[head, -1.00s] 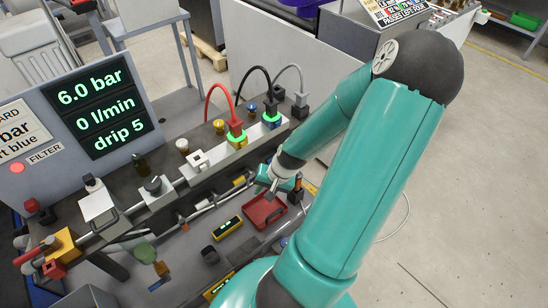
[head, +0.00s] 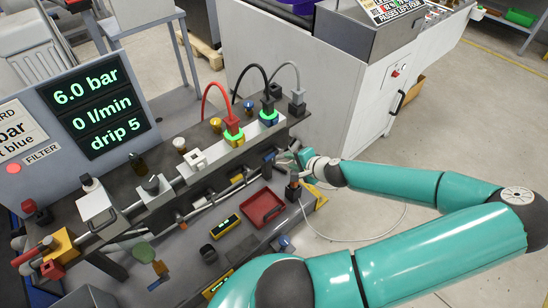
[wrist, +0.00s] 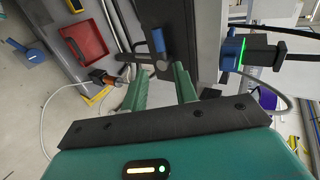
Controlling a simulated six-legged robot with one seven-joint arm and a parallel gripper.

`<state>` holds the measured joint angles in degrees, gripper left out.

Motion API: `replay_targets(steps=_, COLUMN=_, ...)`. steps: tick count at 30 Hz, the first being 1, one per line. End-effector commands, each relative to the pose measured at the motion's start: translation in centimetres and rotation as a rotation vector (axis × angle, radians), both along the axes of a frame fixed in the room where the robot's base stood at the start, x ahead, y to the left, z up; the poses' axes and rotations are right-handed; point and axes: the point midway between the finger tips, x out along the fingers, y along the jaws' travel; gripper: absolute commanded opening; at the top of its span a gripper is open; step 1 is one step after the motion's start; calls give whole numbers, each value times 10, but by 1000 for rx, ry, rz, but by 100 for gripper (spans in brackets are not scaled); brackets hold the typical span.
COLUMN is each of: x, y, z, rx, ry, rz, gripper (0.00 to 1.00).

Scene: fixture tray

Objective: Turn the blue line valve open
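A valve with a blue handle shows in the wrist view (wrist: 158,40), standing on a dark body on the front side of the bench. In the head view the blue piece (head: 268,157) sits at the right end of the pipe run, partly hard to make out. My gripper (head: 292,158) is just right of it at the bench's right end. In the wrist view my two green fingers (wrist: 162,88) are spread apart with nothing gripped between them. The blue handle lies beyond the fingertips, near the gap, and appears apart from them.
A red tray (head: 263,208) and a yellow meter (head: 226,225) lie on the lower deck. A dark, orange-marked tool (wrist: 102,77) with a cable is close to my fingers. Plugs with glowing green rings (head: 268,118) stand above. The floor (head: 400,245) at right is open.

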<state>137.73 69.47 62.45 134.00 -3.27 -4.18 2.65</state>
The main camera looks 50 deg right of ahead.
Motion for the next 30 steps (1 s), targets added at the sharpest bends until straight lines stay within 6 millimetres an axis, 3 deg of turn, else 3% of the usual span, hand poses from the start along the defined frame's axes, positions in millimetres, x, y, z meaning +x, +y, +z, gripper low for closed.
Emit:
replay_targets(steps=12, x=64, y=-13, z=-44, rx=3, ry=-1, rz=4, gripper=29)
replay_targets(steps=18, x=87, y=-18, z=-60, rx=2, ry=1, rz=4, gripper=29)
replay_targets(steps=30, x=94, y=-20, z=-65, rx=2, ry=2, rz=2, gripper=29)
